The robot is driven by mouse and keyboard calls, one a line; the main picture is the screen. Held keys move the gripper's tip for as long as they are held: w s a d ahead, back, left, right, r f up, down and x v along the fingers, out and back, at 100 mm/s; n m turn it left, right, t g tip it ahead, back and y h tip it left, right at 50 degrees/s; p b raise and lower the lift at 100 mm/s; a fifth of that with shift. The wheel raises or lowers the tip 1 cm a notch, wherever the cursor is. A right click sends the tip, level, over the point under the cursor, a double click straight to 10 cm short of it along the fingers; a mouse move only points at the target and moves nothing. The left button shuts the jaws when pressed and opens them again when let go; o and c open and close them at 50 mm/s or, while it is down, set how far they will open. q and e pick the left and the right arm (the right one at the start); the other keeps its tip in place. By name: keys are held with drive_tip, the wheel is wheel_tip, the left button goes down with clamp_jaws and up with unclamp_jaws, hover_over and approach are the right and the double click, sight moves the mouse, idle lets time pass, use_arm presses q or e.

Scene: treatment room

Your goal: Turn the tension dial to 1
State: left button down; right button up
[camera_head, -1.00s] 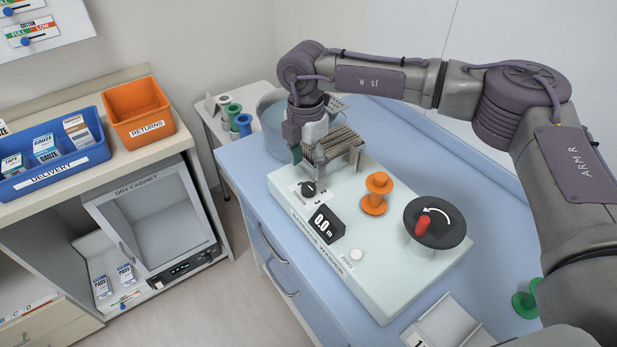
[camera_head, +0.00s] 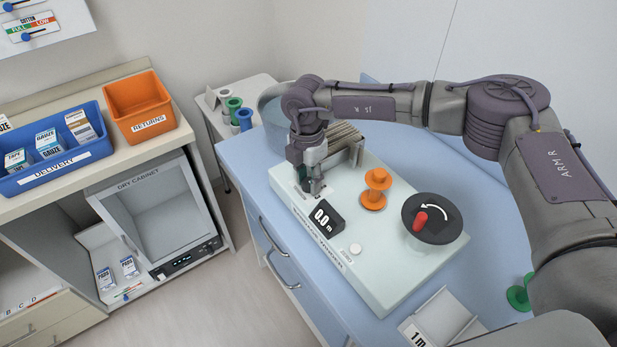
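The bandage winder (camera_head: 373,290) is a pale box on the blue worktop, with a display reading 0.0 m (camera_head: 322,217). My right gripper (camera_head: 314,188) points down over the winder's far left part, where the black tension dial sits. The fingers cover the dial, so its pointer setting and whether the fingers touch it cannot be made out. The gap between the fingertips is too small to judge. My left gripper is not in view.
An orange spool (camera_head: 375,190), a black crank disc (camera_head: 432,226) with a red knob, and a white button (camera_head: 355,249) stand on the winder. Ribbed metal plates (camera_head: 347,140) rise just behind the gripper. A green spool (camera_head: 519,295) lies at right.

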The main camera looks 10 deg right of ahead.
clamp_jaws()
